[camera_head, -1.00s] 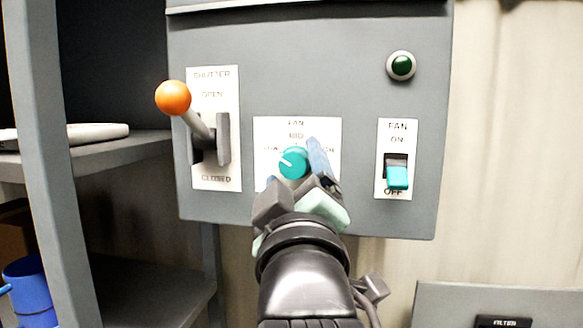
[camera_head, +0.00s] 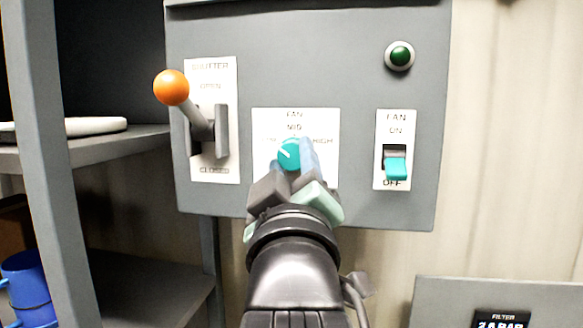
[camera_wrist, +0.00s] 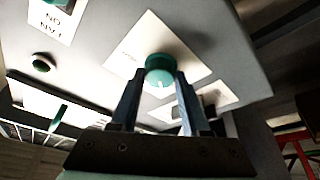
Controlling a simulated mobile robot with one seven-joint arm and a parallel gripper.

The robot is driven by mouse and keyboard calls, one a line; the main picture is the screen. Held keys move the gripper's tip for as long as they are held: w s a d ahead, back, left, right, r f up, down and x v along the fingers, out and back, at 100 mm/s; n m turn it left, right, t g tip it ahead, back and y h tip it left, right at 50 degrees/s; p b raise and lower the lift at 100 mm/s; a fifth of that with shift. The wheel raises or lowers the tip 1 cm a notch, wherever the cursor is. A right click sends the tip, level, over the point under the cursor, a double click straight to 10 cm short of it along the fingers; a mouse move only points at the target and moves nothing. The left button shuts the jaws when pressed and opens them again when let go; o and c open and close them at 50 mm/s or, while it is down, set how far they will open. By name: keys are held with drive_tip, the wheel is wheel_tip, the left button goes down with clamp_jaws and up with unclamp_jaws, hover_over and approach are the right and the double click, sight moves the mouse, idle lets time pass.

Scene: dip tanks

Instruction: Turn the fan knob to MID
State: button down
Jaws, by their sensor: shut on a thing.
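The teal fan knob (camera_head: 289,154) sits on a white plate (camera_head: 263,175) on the grey panel, below the printed FAN and MID. Its white pointer line leans up and to the left, between the left label and MID. The HIGH label shows at the right; the left label is partly hidden. My gripper (camera_head: 293,160) reaches up from below, with one finger on each side of the knob. In the wrist view the two fingers of my gripper (camera_wrist: 158,74) are shut on the sides of the knob (camera_wrist: 160,66).
A shutter lever with an orange ball (camera_head: 171,87) stands left of the knob. A FAN toggle switch (camera_head: 396,167) with its teal rocker down at OFF is on the right, below a green lamp (camera_head: 400,55). Shelving (camera_head: 110,145) stands at the far left.

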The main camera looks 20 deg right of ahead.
drive_tip(key=m+h+b, duration=0.1)
drive_tip(key=m+b, duration=0.1)
drive_tip(key=m, duration=0.1)
drive_tip(key=m+h+b, duration=0.2)
drive_tip(key=m, duration=0.2)
drive_tip(key=shift+a+f+g, duration=0.15)
drive_tip(key=shift+f+g, duration=0.05)
drive_tip(key=shift+g, duration=0.2)
drive_tip(key=m+g+h+b, duration=0.1)
drive_tip(key=m+h+b, duration=0.1)
drive_tip(key=m, duration=0.2)
drive_tip(key=shift+w+a+m, duration=0.1)
drive_tip(key=shift+m, duration=0.3)
drive_tip(key=shift+r+m+g+h+b, duration=0.15)
drive_tip(key=shift+m+g+h+b, duration=0.5)
drive_tip(key=shift+m, duration=0.95)
drive_tip(key=shift+c, duration=1.9)
unclamp_jaws()
drive_tip(key=shift+w, duration=0.1)
drive_tip(key=b+v, duration=0.5)
drive_tip(key=v, duration=0.8)
